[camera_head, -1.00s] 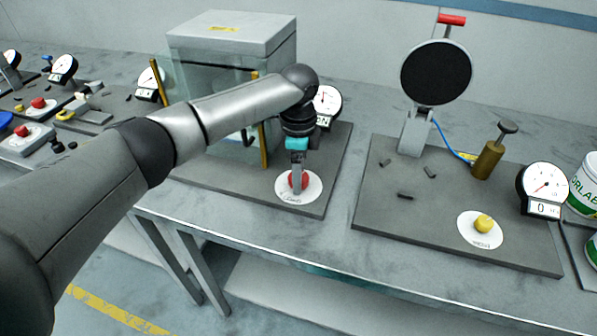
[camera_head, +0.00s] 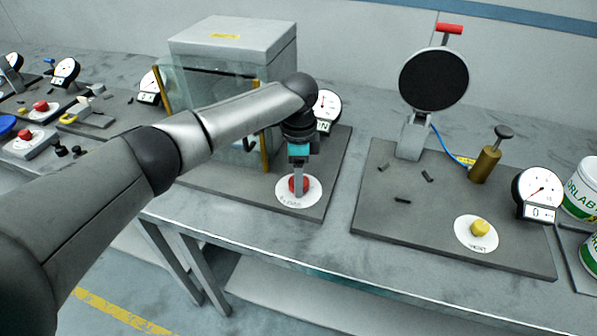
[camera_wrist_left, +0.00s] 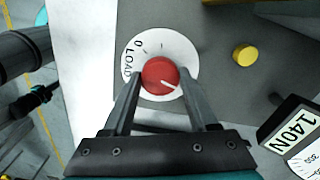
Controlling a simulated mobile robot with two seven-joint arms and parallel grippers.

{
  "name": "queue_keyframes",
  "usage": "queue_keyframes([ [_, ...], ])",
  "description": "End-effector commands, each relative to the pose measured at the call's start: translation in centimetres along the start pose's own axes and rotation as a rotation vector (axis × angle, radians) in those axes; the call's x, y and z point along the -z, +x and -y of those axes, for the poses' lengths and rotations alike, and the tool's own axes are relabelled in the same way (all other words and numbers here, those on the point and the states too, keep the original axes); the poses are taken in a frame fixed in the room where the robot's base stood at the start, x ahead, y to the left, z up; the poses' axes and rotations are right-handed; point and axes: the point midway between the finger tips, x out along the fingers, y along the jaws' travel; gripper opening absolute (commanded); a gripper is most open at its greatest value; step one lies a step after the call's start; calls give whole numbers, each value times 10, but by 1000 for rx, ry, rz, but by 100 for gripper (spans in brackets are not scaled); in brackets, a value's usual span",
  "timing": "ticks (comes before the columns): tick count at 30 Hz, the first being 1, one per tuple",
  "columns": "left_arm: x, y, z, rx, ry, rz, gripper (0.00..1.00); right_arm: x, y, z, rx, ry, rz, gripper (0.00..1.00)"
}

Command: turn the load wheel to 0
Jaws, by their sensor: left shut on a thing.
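The load wheel is a red knob (camera_head: 293,185) on a white round dial plate (camera_head: 313,196) marked "LOAD", on the board in front of the glass-sided cabinet. My left gripper (camera_head: 299,191) points down over it, shut on the knob. In the left wrist view the red knob (camera_wrist_left: 153,72) sits between the two fingers of the left gripper (camera_wrist_left: 161,80). Its white pointer line points to the lower right, away from the "0" at the upper left of the dial plate (camera_wrist_left: 184,46). My right gripper is not in view.
A gauge (camera_head: 327,103) stands behind the wheel; its display (camera_wrist_left: 290,124) reads 140N. A yellow knob (camera_wrist_left: 245,55) is nearby. The glass-sided cabinet (camera_head: 235,45) stands close behind my arm. To the right, another board holds a black disc (camera_head: 433,78), a brass cylinder (camera_head: 485,164) and a yellow knob (camera_head: 480,228).

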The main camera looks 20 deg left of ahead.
Motion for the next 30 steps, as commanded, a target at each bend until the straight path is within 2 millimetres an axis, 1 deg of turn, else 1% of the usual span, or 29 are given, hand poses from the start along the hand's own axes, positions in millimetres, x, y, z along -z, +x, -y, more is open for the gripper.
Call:
queue_keyframes([
  [1, 0, -4, -2, -5, -32, 0, 3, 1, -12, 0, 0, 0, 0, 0],
  [12, 1, -5, -2, -6, -361, -1, 3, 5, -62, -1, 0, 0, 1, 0],
  [21, 1, -4, -2, -6, -648, 0, 3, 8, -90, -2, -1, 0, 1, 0],
  [30, 2, -3, -1, -5, -931, -1, 3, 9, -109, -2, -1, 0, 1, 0],
])
